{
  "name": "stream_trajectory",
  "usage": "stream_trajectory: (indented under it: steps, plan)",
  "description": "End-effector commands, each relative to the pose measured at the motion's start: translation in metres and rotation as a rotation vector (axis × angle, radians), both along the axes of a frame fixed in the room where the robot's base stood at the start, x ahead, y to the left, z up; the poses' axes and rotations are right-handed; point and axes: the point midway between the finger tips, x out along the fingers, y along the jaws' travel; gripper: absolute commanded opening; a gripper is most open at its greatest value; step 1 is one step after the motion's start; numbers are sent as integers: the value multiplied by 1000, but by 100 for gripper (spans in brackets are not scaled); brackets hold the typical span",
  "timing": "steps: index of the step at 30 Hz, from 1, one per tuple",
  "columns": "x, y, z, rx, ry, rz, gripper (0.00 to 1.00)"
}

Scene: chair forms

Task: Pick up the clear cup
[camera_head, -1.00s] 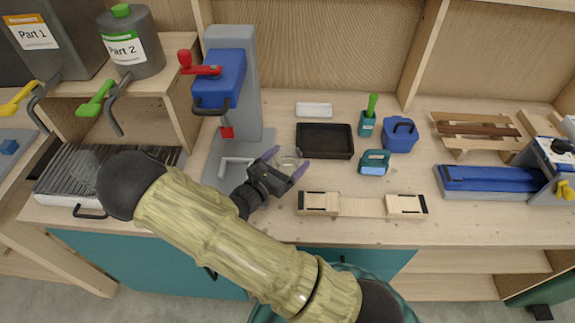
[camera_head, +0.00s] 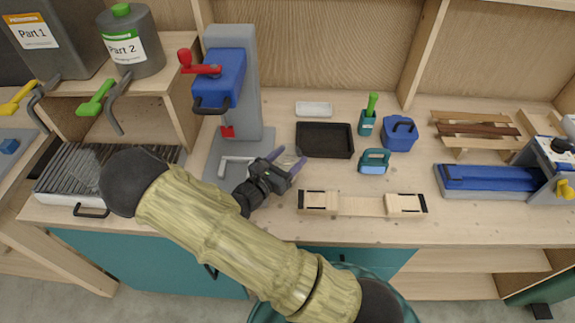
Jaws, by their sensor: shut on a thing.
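The clear cup (camera_head: 287,159) is a small transparent cup on the workbench, in front of the grey and blue press and left of the black tray. It is hard to make out and partly hidden by the fingers. My gripper (camera_head: 289,161) reaches it from the front left, with one purple-tipped finger on each side. The fingers are shut on the cup. I cannot tell whether the cup touches the bench top.
The press (camera_head: 225,85) with its red handle stands just behind and left. The black tray (camera_head: 324,140) is close on the right. A wooden form (camera_head: 362,204) lies in front right. Further right are a blue box (camera_head: 400,135) and a blue vise (camera_head: 490,178).

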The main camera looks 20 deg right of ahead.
Motion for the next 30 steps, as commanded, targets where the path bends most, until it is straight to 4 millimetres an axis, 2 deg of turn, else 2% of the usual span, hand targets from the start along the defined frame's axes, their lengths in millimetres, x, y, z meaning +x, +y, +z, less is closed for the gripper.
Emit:
stream_trajectory:
  steps: [8,11,24,30]
  plan:
    - [0,1,8,1,-2,1,47]
    - [0,1,20,2,-2,1,47]
    - [0,1,91,3,-3,1,47]
    - [0,0,100,-1,1,0,47]
